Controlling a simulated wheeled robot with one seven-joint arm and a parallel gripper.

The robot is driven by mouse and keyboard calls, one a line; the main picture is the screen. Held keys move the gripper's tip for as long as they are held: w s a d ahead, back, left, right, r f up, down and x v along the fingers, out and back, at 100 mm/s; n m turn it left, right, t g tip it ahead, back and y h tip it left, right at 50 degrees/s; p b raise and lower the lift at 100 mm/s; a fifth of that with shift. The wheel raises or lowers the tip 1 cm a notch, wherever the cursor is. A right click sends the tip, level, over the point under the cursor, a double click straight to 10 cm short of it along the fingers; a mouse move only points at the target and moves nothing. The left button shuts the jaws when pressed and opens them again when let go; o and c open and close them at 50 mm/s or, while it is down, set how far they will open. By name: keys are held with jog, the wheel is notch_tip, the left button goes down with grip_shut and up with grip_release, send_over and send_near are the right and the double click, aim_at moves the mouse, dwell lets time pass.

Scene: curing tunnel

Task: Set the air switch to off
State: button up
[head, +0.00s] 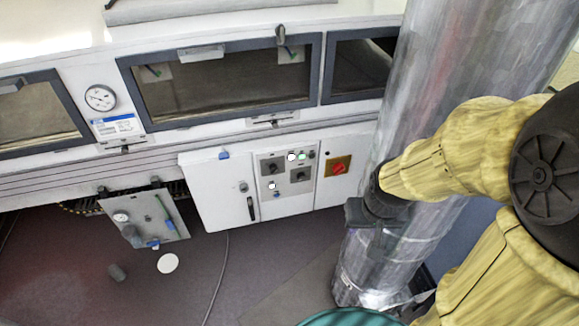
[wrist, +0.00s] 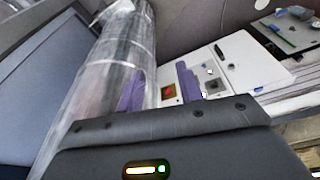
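A white control cabinet (head: 218,190) carries a grey panel (head: 286,181) with several small lamps and dark knobs. One lamp glows green and others look white. To the panel's right, a red rotary knob (head: 339,168) sits on a yellow plate. Labels are too small to read, so I cannot tell which control is the air switch or its setting. My gripper (head: 362,212) is right of the cabinet, in front of the metal duct. In the wrist view, its two purple fingers (wrist: 160,88) stand apart, with the red knob (wrist: 168,92) visible between them. It is empty and touches no control.
A large shiny vertical duct (head: 400,130) stands right of the cabinet. The tunnel wall above has windows and a round gauge (head: 100,97). A tilted grey plate with a gauge and green handle (head: 146,219) is at left. A cable (head: 217,280) crosses the floor.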

jog(key=shift+w, duration=0.1)
jog(key=shift+o, duration=0.2)
jog(key=o, duration=0.3)
jog(key=shift+o, duration=0.3)
jog(key=w+a+f+m+t+b, duration=0.2)
jog(key=w+a+f+t+b, duration=0.1)
jog(key=w+f+b, duration=0.7)
jog(key=w+f+t, duration=0.1)
jog(key=w+f, duration=0.1)
jog(key=w, duration=0.1)
jog(key=shift+a, duration=0.3)
jog(key=w+a+f+m+t+y+b, duration=0.1)
jog(key=w+a+f+t+b, duration=0.2)
jog(key=w+a+f+b, duration=0.2)
jog(key=w+a+f+m+t+y+b, duration=0.1)
jog(key=w+a+f+t+b, duration=0.3)
jog(key=f+b, duration=0.6)
jog(key=w+a+f+m+t+y+b, duration=0.1)
jog(key=w+a+f+t+b, duration=0.3)
jog(key=w+a+f+b, duration=0.3)
notch_tip(320, 180, down, 3)
jog(key=shift+w+a+r+y+b, duration=0.15)
jog(key=shift+w+a+y+b, duration=0.3)
jog(key=shift+w, duration=0.45)
